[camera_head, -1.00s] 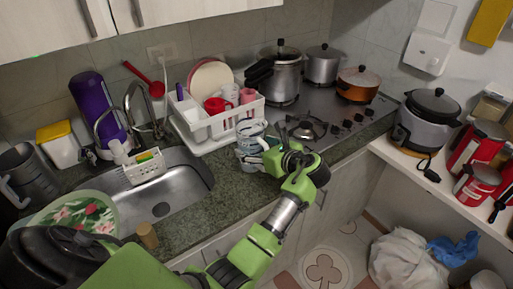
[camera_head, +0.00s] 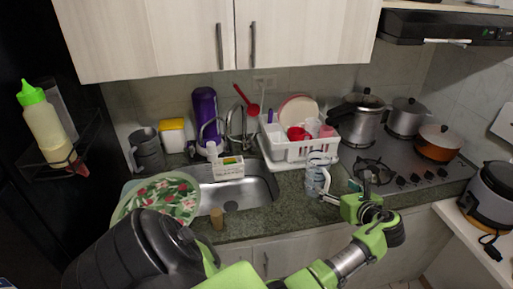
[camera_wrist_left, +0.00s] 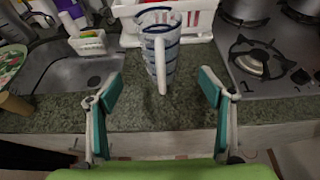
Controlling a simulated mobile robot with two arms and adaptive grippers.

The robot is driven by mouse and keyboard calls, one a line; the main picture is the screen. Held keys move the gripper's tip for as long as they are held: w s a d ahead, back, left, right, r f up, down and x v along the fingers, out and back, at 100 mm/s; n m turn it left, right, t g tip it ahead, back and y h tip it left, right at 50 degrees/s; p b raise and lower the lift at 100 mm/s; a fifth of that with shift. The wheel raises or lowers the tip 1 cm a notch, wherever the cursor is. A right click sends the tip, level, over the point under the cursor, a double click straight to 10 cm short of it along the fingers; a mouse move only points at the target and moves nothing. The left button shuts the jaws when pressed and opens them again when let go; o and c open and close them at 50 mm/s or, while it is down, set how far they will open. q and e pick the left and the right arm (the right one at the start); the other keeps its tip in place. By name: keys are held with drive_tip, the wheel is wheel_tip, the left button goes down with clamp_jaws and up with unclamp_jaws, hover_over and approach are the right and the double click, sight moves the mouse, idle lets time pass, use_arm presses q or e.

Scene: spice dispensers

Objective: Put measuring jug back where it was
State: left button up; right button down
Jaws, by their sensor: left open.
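The measuring jug (camera_head: 316,172) is clear with blue bands and stands upright on the dark counter between the sink and the stove, in front of the dish rack. In the left wrist view the jug (camera_wrist_left: 167,50) stands ahead, its white handle toward me. My left gripper (camera_head: 350,190) is just right of and in front of the jug in the head view. In the left wrist view its fingers (camera_wrist_left: 160,88) are spread wide, with the handle's lower end near the gap between them. They do not appear to touch the jug. My right gripper is not in view.
The white dish rack (camera_head: 292,151) with cups and plates stands behind the jug. The sink (camera_head: 240,195) is to the left, and the gas stove (camera_head: 400,190) with several pots is to the right. A strip of bare counter (camera_head: 275,222) runs along the front.

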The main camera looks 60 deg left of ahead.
use_arm(q)
drive_tip(key=shift+a, duration=0.1)
drive_tip(key=w+d+f+n+t+h, duration=0.1)
drive_tip(key=d+f+n+t+h, duration=0.1)
drive_tip(key=d+n+t+h, duration=0.9)
drive_tip(key=s+d+f+g, duration=0.2)
drive_tip(key=s+f, duration=0.1)
drive_tip(key=f, duration=0.4)
drive_tip(key=s+d+f+g, duration=0.2)
drive_tip(key=d+f, duration=0.1)
drive_tip(key=f, duration=0.4)
drive_tip(key=s+d+f+g, duration=0.2)
drive_tip(key=s+f, duration=0.1)
drive_tip(key=f, duration=0.5)
drive_tip(key=s+f+n+g+h, duration=0.1)
drive_tip(key=s+f+n+g, duration=0.25)
drive_tip(key=s+f, duration=1.4)
drive_tip(key=s+a+f+n+g, duration=0.1)
drive_tip(key=s+f, duration=0.4)
drive_tip(key=s, duration=0.9)
drive_tip(key=s+a+f+n+g, duration=0.1)
drive_tip(key=s+f+n+g, duration=0.3)
drive_tip(key=s, duration=1.1)
wheel_tip(320, 180, down, 2)
drive_tip(key=shift+f, duration=0.25)
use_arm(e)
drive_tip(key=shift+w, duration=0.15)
